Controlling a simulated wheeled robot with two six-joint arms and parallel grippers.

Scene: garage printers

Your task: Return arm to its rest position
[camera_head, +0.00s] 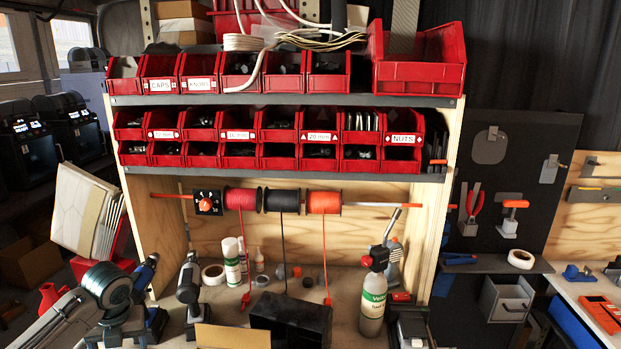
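My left arm (52,318) comes in from the lower left corner. Its rounded grey joint (107,285) is in front of the left end of the workbench. Below that joint a dark part runs down to the bottom edge of the picture, and I see no gripper fingers on it. My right arm and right gripper do not show in the head view.
The workbench (225,302) holds a black box (291,318), a green-labelled torch bottle (372,305), a white bottle (231,262) and tools close to my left arm. Red bins (417,75) fill the shelves above. Spools (281,200) hang on a rod.

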